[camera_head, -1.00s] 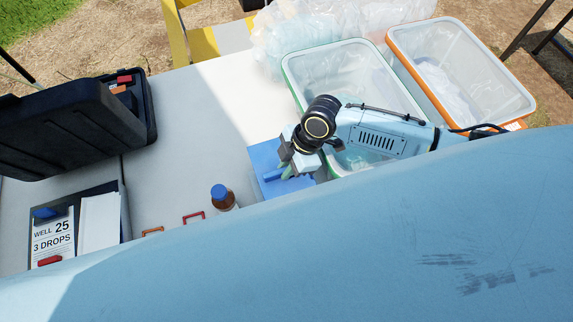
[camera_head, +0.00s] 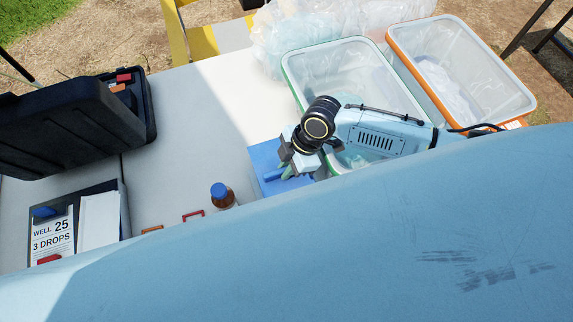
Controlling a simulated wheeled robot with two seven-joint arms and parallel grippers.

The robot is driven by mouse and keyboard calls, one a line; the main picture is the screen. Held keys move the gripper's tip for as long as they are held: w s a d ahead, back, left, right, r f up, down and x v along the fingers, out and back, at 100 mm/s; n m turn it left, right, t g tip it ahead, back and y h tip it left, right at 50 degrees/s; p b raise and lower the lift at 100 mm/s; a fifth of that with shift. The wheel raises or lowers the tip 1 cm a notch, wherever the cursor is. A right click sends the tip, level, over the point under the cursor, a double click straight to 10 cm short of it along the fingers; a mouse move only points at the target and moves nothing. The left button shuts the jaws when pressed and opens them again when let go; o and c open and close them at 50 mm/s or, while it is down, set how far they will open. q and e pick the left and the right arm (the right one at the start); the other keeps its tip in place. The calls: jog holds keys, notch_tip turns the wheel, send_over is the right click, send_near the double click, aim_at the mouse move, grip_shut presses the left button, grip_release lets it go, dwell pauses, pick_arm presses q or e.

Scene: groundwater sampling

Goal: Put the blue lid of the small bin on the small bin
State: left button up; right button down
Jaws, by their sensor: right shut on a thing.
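The blue lid (camera_head: 264,157) shows near the middle of the table, with a raised blue grip on top. My right gripper (camera_head: 287,168) is over it, shut on that grip; its fingers partly hide the lid. The small bin itself cannot be made out; whatever is under the lid is hidden by the lid and by my large light-blue arm link in the foreground. I cannot tell whether the lid rests on something or is held above it. My left gripper does not show.
A green-rimmed clear bin (camera_head: 291,76) and an orange-rimmed bin (camera_head: 395,45) stand behind. A brown bottle with a blue cap (camera_head: 220,192) is left of the lid. A black case (camera_head: 60,128) and a tray with a card (camera_head: 52,236) are at left. The white table (camera_head: 185,125) between is clear.

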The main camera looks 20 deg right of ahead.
jog(key=shift+f+b, duration=0.5)
jog(key=shift+f, duration=0.25)
jog(key=c, duration=1.3)
grip_release()
jog(key=v, duration=1.3)
jog(key=shift+r+p, duration=0.15)
jog(key=shift+p, duration=0.15)
